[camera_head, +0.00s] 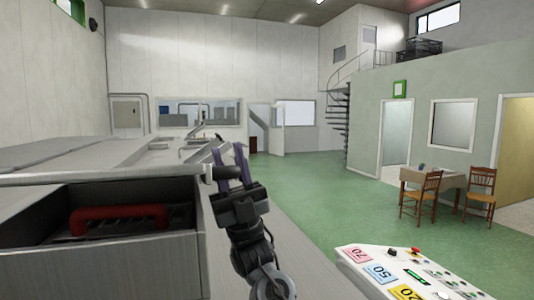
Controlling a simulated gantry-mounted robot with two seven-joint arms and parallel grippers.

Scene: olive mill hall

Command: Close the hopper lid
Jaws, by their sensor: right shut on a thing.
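The hopper (105,250) is a grey metal housing at the left, with a dark opening in its front and a red bar inside. Its broad grey top panel (60,157) lies above the opening; I cannot tell clearly which part is the lid. A grey horizontal bar (110,181) runs along the front edge of the top and ends at a dark tip. My right gripper (237,162) is at the right end of this bar, its fingers shut on it as far as I can see. The contact is partly hidden by the gripper. My left gripper is not in view.
A control panel (405,275) with coloured labels and buttons stands at the lower right. A grey ledge (300,245) runs beside the hopper. The green floor (310,178) is open beyond.

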